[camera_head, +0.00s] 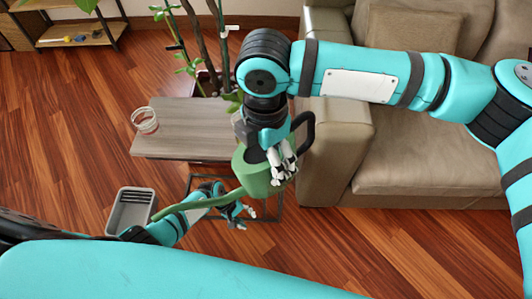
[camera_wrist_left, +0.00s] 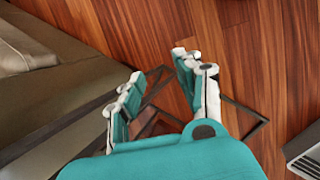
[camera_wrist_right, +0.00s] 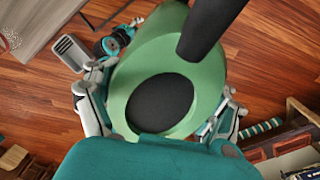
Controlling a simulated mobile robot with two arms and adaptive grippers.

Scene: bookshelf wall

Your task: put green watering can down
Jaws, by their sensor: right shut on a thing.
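The green watering can (camera_head: 257,182) has a long green spout pointing to the lower left and a black handle (camera_head: 306,130). My right gripper (camera_head: 283,165) is shut on its body. In the right wrist view the can (camera_wrist_right: 205,75) fills the space between the fingers, with its dark round opening facing the camera. The can appears held in the air by the right front corner of the grey wooden side table (camera_head: 165,143); the gap below it cannot be judged. My left gripper (camera_head: 240,214) is low, below the can in the picture. Its fingers stand apart and empty in the left wrist view (camera_wrist_left: 155,75).
A clear round glass item (camera_head: 145,120) stands on the table's left part. A plant (camera_head: 205,50) rises behind the table. A beige sofa (camera_head: 425,160) is at the right. A grey ribbed bin (camera_head: 130,208) is on the wooden floor. The tabletop's front middle is bare.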

